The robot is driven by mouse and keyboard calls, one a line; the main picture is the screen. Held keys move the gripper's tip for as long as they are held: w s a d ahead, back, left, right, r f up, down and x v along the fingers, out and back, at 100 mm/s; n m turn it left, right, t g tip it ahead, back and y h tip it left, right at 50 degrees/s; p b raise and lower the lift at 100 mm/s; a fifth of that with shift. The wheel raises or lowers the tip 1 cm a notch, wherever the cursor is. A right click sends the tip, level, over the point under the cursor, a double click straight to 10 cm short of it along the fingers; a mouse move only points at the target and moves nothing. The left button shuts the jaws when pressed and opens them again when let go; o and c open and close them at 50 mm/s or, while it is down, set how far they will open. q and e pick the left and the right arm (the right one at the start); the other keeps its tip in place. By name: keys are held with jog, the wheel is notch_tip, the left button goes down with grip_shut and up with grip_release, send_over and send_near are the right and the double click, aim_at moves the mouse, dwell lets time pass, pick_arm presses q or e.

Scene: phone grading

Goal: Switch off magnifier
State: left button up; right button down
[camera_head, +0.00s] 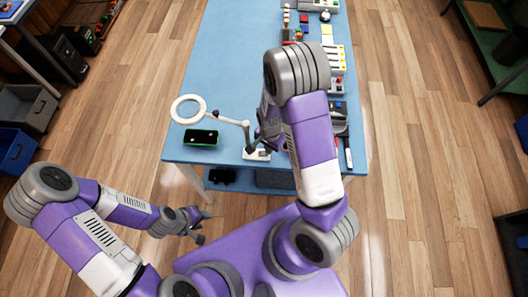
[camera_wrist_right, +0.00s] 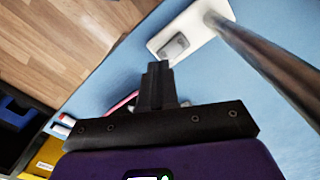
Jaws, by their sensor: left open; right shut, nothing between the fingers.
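The magnifier (camera_head: 188,109) stands near the left front of the blue table, with a round white ring head and a jointed arm running right to a white base (camera_head: 257,155). In the right wrist view the white base (camera_wrist_right: 190,28) carries a grey rocker switch (camera_wrist_right: 174,45). My right gripper (camera_wrist_right: 155,68) is shut and empty, its tips just short of the switch in the picture; I cannot tell if they touch. In the head view my right gripper (camera_head: 268,140) is partly hidden by my arm. My left gripper (camera_head: 203,226) is open, off the table's front edge.
A black phone with a green edge (camera_head: 201,137) lies under the ring. The magnifier's dark pole (camera_wrist_right: 265,55) rises close beside my right gripper. Several small items line the table's right side. The table (camera_head: 225,60) is clear at the back left.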

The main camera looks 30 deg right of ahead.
jog(key=shift+f+b, duration=0.85)
jog(key=shift+f, duration=0.15)
dwell(0.7)
jog(key=shift+r, duration=0.1)
notch_tip(320, 180, up, 7)
jog(key=p, duration=0.6)
dwell(0.6)
jog(key=s+a+f+n+y, duration=0.4)
jog(key=s+a+f+n, duration=0.45)
jog(key=s+a, duration=0.3)
notch_tip(320, 180, down, 8)
jog(key=a+n+b, duration=0.1)
jog(key=b, duration=0.7)
jog(key=shift+w+a+t, duration=0.2)
jog(key=shift+w+t, duration=0.1)
jog(key=shift+w, duration=0.05)
